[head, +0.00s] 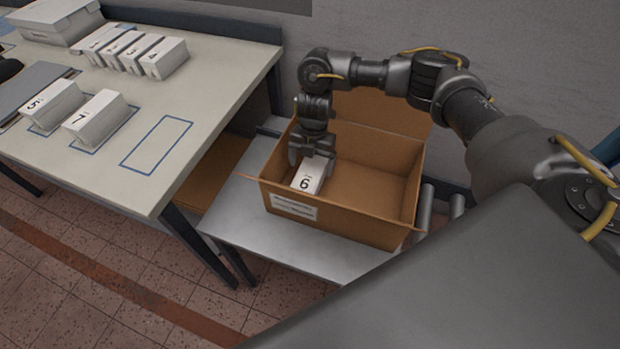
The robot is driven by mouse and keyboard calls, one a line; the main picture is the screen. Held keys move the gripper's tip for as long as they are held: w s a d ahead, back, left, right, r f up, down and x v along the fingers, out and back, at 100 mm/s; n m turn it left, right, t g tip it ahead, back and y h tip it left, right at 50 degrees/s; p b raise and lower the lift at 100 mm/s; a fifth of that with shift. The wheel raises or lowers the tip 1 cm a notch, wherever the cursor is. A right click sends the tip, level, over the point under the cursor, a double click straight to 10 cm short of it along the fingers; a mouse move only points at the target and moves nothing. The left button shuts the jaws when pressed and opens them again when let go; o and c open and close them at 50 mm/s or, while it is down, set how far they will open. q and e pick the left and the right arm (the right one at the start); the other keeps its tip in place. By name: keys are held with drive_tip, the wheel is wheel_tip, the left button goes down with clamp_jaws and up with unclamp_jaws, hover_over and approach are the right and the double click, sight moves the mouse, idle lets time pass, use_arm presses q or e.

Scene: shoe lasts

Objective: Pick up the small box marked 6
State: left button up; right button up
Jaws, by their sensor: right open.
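The small white box marked 6 (309,177) is inside the open cardboard box (345,218), near its left wall. Its numbered end faces me. My right gripper (312,158) points down into the cardboard box, at the far end of box 6. Its fingers are open and close around or just above that end; I cannot tell whether they touch it. My left gripper does not show.
The table (200,88) at left carries several white numbered boxes, including 5 (55,101) and 7 (98,119). An empty blue outlined rectangle (157,143) lies right of 7. The cardboard box stands on a grey surface (240,215), its flaps and walls surrounding my gripper.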

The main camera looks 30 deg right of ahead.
sight(311, 171)
drive_tip(key=shift+s+a+f, duration=0.15)
drive_tip(key=shift+s+f, duration=0.05)
drive_tip(key=shift+f, duration=1.1)
drive_tip(key=shift+s+a+f, duration=0.15)
drive_tip(key=shift+f, duration=1.15)
drive_tip(key=shift+c, duration=0.3)
